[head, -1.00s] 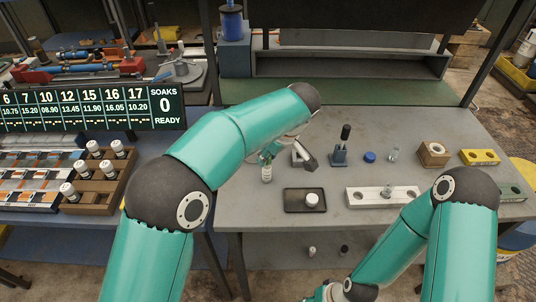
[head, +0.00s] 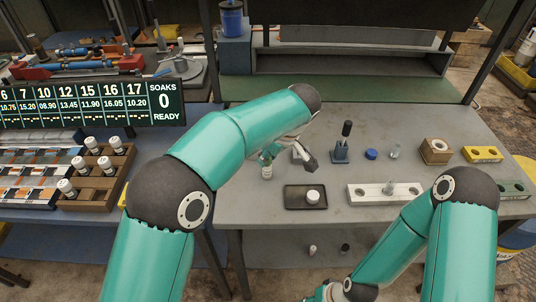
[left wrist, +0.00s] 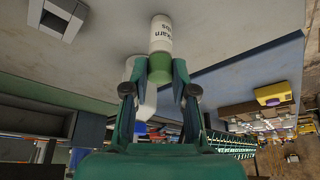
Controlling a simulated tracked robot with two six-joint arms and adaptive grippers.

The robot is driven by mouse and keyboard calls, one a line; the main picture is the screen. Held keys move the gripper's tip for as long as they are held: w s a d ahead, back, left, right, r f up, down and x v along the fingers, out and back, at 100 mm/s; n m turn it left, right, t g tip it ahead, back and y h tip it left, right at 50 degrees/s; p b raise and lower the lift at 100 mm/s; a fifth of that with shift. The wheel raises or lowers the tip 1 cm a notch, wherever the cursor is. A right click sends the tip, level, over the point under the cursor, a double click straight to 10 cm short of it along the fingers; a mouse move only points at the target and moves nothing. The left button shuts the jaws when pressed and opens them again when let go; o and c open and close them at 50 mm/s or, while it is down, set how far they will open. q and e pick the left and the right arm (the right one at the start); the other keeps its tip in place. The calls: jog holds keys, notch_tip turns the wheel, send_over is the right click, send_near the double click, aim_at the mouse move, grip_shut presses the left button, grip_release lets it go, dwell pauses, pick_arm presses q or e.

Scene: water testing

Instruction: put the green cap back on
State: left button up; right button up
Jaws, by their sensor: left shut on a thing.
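A small white bottle (head: 267,172) with dark label print stands upright on the grey bench, left of the black tray. Its green cap (left wrist: 159,68) is at the bottle's top end in the left wrist view, between my fingertips. The bottle's labelled body (left wrist: 161,35) also shows there, upside down. My left gripper (left wrist: 160,68) is shut on the green cap, which sits against the bottle. I cannot tell whether it is fully screwed down. In the head view the arm partly hides this gripper (head: 270,153).
A black tray (head: 292,204) holds a white round pot (head: 313,196). Bare bench lies in front of the bottle.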

pick_arm(q)
jog(key=shift+f, duration=0.3)
jog(key=o, duration=0.8)
jog(key=shift+r, duration=0.1)
jog(key=shift+c, duration=0.2)
jog(key=shift+r, duration=0.15)
jog(key=shift+r+p, duration=1.8)
jog(key=shift+r, duration=0.6)
